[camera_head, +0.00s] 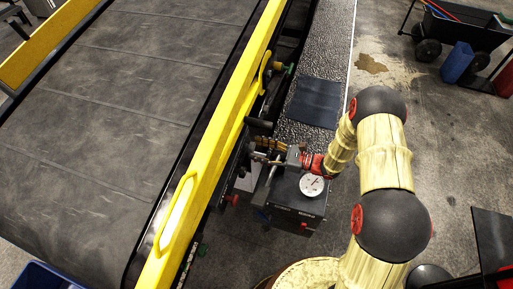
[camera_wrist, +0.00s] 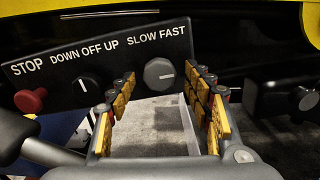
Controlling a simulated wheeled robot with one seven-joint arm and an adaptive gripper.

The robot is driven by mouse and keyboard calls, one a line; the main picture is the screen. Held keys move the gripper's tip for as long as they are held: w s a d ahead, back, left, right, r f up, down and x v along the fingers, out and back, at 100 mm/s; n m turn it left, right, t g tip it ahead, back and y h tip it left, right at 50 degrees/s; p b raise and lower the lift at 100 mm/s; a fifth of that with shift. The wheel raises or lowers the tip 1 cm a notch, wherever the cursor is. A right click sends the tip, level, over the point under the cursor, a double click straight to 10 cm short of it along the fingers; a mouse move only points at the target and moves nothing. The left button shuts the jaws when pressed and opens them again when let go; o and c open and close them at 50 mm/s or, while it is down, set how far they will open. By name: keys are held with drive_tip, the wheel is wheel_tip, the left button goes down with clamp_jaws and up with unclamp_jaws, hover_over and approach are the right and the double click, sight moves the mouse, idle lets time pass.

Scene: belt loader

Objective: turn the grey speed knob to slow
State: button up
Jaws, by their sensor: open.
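The grey speed knob (camera_wrist: 159,73) sits on the black control panel (camera_wrist: 108,62) under the words SLOW and FAST, in the wrist view. Its pale pointer line lies toward the right, the FAST side. My gripper (camera_wrist: 162,78) is open, with its yellow-padded fingers to the left and right of the knob in the picture. Whether the fingers reach the knob's depth is unclear, and I see no contact. In the head view my gripper (camera_head: 262,150) is by the yellow side rail, and the knob cannot be made out there.
A red STOP button (camera_wrist: 30,100) and a black DOWN OFF UP knob (camera_wrist: 88,90) are left of the grey knob. Another black knob (camera_wrist: 303,98) is at the far right. The yellow rail (camera_head: 211,150) and belt (camera_head: 130,95) lie left of my arm.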

drive_tip(key=shift+w+a, duration=0.15)
drive_tip(key=shift+a, duration=0.3)
drive_tip(key=c, duration=1.1)
drive_tip(key=shift+c, duration=0.3)
